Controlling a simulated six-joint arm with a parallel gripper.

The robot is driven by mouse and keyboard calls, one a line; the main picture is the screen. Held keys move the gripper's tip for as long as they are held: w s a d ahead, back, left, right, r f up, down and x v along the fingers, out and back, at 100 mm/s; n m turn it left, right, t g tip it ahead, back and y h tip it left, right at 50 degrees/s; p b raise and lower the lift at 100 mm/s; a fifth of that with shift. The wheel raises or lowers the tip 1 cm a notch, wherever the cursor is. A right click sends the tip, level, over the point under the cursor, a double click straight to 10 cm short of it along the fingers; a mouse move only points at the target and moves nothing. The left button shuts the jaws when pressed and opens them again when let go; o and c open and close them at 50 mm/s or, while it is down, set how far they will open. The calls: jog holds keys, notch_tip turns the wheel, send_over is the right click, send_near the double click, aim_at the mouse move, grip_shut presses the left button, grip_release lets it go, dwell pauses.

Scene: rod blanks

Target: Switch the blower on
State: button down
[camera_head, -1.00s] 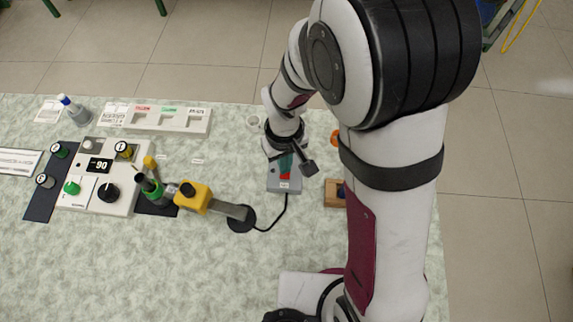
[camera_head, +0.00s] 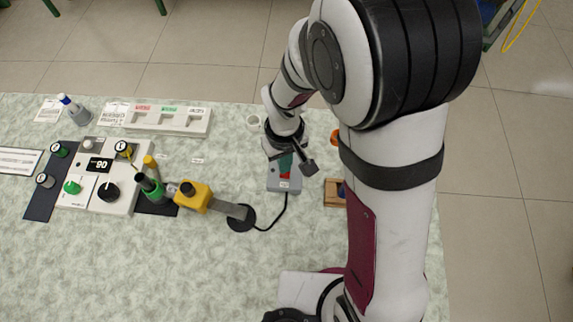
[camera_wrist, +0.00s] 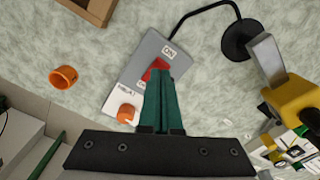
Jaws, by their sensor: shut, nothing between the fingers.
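A grey switch box (camera_head: 285,187) with a red rocker sits on the table below my gripper. In the wrist view the box (camera_wrist: 148,48) shows an ON label beyond the red rocker (camera_wrist: 156,67). My gripper (camera_wrist: 161,74) has its green fingers shut together and empty, with the tips over the rocker. The tips cover part of it, and I cannot tell whether they touch it. In the head view my gripper (camera_head: 286,163) is over the box. A black cable runs from the box to a round black base (camera_head: 241,218) with a metal nozzle and yellow body (camera_head: 193,197).
An orange knob (camera_wrist: 127,114) is at the near end of the box. An orange ring (camera_wrist: 64,77) and a wooden tray (camera_wrist: 92,8) lie beside it. A white panel with knobs (camera_head: 97,187) and a label rack (camera_head: 160,119) stand left. The front table area is clear.

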jog(key=shift+f, duration=0.95)
dwell(0.6)
jog(key=shift+r, duration=3.55)
jog(key=s+d+r+m+y, duration=0.1)
jog(key=s+d+r+m, duration=0.4)
jog(key=s, duration=0.2)
jog(key=s+d+r+m, duration=0.4)
jog(key=s+r+m, duration=0.1)
jog(key=s, duration=0.3)
jog(key=shift+s+d+r+m+y, duration=0.15)
jog(key=shift+s+d+m+y, duration=0.2)
jog(key=shift+m, duration=0.45)
